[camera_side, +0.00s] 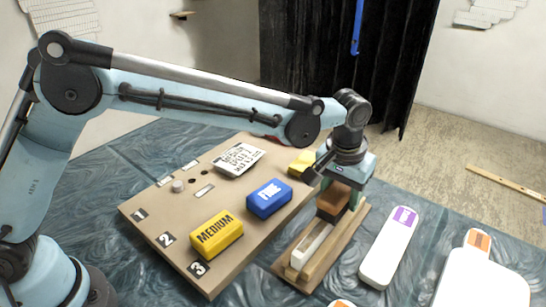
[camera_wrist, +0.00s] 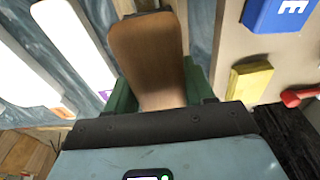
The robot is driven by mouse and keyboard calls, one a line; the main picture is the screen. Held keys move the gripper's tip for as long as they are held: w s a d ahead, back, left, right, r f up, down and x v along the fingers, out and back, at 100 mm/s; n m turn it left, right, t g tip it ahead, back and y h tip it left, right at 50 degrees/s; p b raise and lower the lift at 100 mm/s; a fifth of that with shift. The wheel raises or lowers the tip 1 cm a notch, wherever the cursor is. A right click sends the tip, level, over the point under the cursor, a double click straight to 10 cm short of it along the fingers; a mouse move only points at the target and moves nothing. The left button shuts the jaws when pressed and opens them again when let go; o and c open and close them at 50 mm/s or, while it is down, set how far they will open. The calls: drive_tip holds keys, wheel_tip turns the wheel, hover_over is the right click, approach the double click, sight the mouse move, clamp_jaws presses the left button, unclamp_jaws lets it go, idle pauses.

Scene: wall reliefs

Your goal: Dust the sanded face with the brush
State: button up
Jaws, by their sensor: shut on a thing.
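My gripper (camera_side: 338,192) points down over the wooden holder (camera_side: 290,270), with its green fingers shut on a brown wooden block, seemingly the brush (camera_side: 331,205). In the wrist view the brush (camera_wrist: 148,55) stands out between the two fingers (camera_wrist: 160,88). Its bristles cannot be made out. A pale strip (camera_side: 312,245), perhaps the sanded piece, lies in the holder's near part. The brush is at the holder's far part; whether it touches the strip's face is hard to tell.
A tan board (camera_side: 150,215) left of the holder carries yellow MEDIUM (camera_side: 215,237) and blue (camera_side: 268,198) blocks, another yellow block (camera_side: 302,162) and a text card (camera_side: 239,159). White slabs with purple (camera_side: 388,250) and orange (camera_side: 482,280) labels lie to the right.

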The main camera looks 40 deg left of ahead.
sight(302, 249)
drive_tip(key=shift+w, duration=3.6)
drive_tip(key=shift+s, duration=10.45)
drive_tip(key=shift+s+r, duration=0.1)
drive_tip(key=shift+s, duration=0.1)
wheel_tip(302, 249, up, 8)
drive_tip(key=shift+a, duration=0.1)
